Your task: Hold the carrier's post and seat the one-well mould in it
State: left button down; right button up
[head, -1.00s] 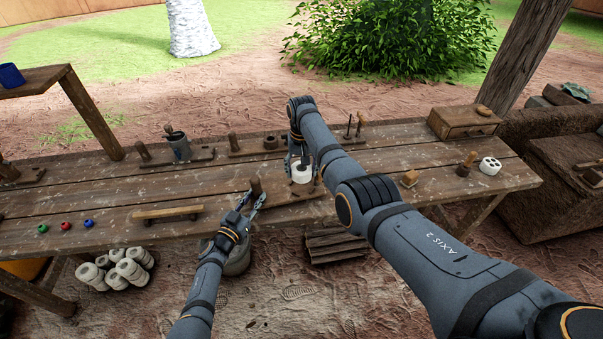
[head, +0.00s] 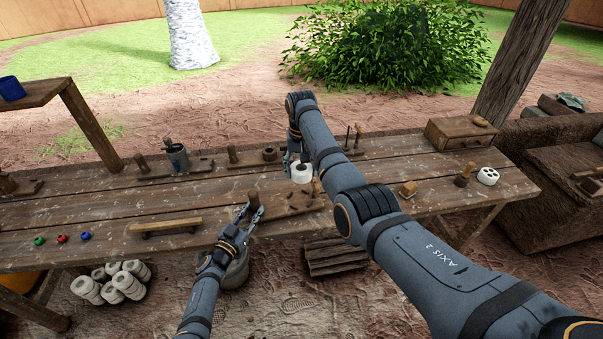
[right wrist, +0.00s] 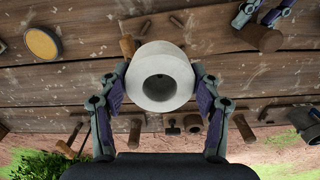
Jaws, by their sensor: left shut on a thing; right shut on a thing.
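The one-well mould (head: 302,174) is a short white cylinder with a single dark well. My right gripper (head: 300,160) is shut on its sides and holds it over the carrier (head: 285,208), a low wooden board along the bench's front edge. In the right wrist view the mould (right wrist: 150,95) hides part of the board; I cannot tell how high above the board it is. The carrier's brown post (head: 253,196) stands to the left of the mould, and my left gripper (head: 252,209) is shut around it. Small wooden pegs (right wrist: 130,44) show beside the mould.
A white mould with several wells (head: 487,176) lies at the right of the bench, near a wooden block (head: 408,188). A drawer box (head: 465,133) stands behind. A board with a cup (head: 177,157) is at the back left. A raised wooden bar (head: 165,227) lies front left.

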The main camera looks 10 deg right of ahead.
pick_arm(q)
jog(key=shift+w+r, duration=0.1)
jog(key=shift+r, duration=0.05)
pick_arm(e)
jog(key=shift+r, duration=0.15)
pick_arm(q)
jog(key=shift+d, duration=0.1)
pick_arm(e)
jog(key=shift+a+r, duration=0.1)
jog(key=shift+r, duration=1.75)
jog(key=shift+r, duration=0.1)
jog(key=shift+r, duration=1.9)
pick_arm(q)
jog(key=c, duration=1)
grip_release()
jog(key=shift+o, duration=0.2)
jog(key=v, duration=1.2)
